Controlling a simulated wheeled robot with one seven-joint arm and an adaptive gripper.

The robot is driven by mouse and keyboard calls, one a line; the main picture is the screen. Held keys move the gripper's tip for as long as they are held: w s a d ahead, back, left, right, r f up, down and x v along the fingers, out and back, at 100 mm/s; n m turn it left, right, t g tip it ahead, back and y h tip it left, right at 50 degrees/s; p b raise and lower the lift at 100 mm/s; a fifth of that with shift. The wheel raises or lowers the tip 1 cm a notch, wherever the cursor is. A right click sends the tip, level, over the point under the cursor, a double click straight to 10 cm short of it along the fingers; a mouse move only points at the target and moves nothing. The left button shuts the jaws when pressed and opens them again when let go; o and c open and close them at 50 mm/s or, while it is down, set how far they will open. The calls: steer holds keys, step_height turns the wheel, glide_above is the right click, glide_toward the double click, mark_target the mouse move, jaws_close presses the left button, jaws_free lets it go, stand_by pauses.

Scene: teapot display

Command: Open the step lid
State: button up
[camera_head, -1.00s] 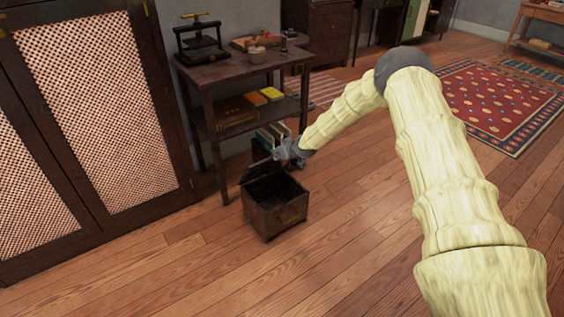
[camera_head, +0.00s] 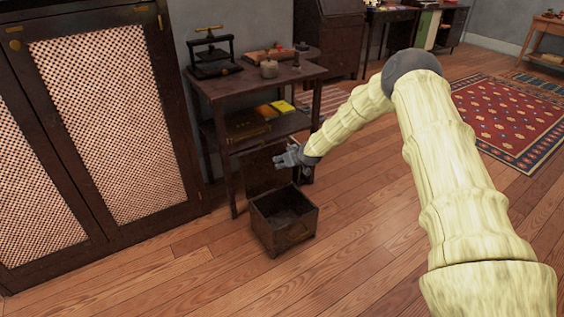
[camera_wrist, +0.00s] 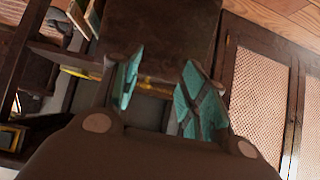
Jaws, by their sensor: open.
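The step is a dark brown box (camera_head: 284,232) standing on the wooden floor, its top open and its empty-looking inside showing. Its lid (camera_head: 262,174) stands raised, about upright, at the back of the box, against the side table's front. My gripper (camera_head: 281,158) is above the box, near the lid's upper right edge; I cannot tell if it touches the lid. In the wrist view my gripper (camera_wrist: 160,66) shows two teal fingers spread apart with nothing held between them. A dark brown panel (camera_wrist: 165,28), probably the lid, lies beyond the fingertips.
A dark side table (camera_head: 262,78) with a press on top and books on its shelf stands right behind the box. A tall cabinet (camera_head: 115,130) with lattice doors is at the left. The floor (camera_head: 190,275) in front of the box is clear.

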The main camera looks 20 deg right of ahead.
steer(key=v, duration=1)
steer(key=shift+s+d+r, duration=0.25)
steer(key=shift+r, duration=0.05)
steer(key=shift+f, duration=0.1)
steer(key=s+a+f+g, duration=0.2)
steer(key=s+a+f, duration=0.6)
steer(key=s+f, duration=0.3)
steer(key=s+a+f+m+g, duration=0.15)
steer(key=s+f, duration=0.25)
steer(key=s, duration=0.5)
steer(key=s+a+f+g, duration=0.1)
steer(key=s+a+f, duration=0.25)
steer(key=s, duration=0.45)
steer(key=s+a+f+m+g, duration=0.1)
steer(key=s+a+f+g, duration=0.1)
steer(key=s+f, duration=0.5)
steer(key=s+r+g+h, duration=0.2)
steer(key=s+g, duration=0.2)
steer(key=s, duration=2.2)
step_height(320, 180, up, 24)
steer(key=p, duration=2.4)
steer(key=shift+d+t, duration=0.2)
steer(key=shift+t, duration=0.15)
